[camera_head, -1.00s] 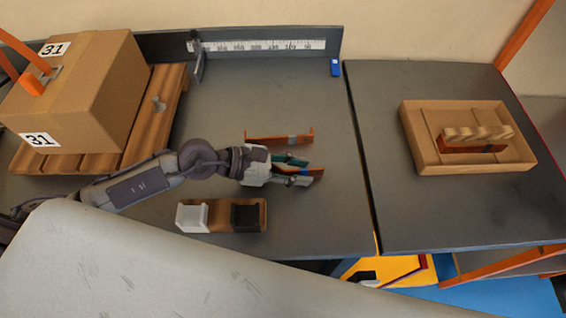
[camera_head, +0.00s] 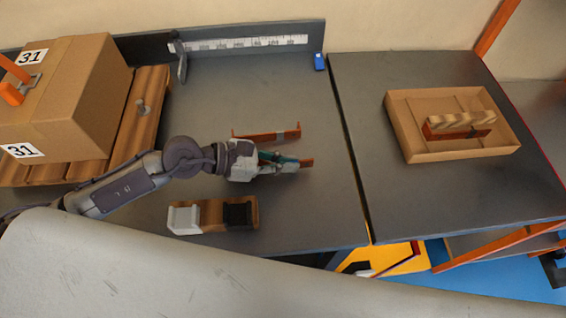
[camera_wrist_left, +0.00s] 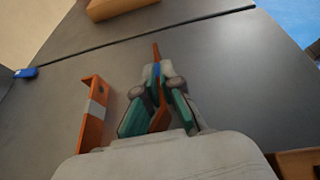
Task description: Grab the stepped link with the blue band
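The stepped link with the blue band (camera_wrist_left: 156,69) is a copper-coloured strip between the fingers of my left gripper (camera_wrist_left: 158,82) in the left wrist view. The teal finger pads close in on both sides of it, and the gripper looks shut on it. In the head view my left gripper (camera_head: 290,163) covers most of the link; its copper end (camera_head: 307,162) sticks out past the fingertips. A second copper link with a grey band (camera_head: 280,135) lies on the table just behind the gripper; it also shows in the left wrist view (camera_wrist_left: 96,108). My right gripper is not in view.
A wooden block with white and black holders (camera_head: 212,217) stands in front of the gripper. A cardboard box (camera_head: 75,100) on a slatted pallet is at the left. A wooden tray (camera_head: 405,118) holding a stepped wooden piece stands on the right table.

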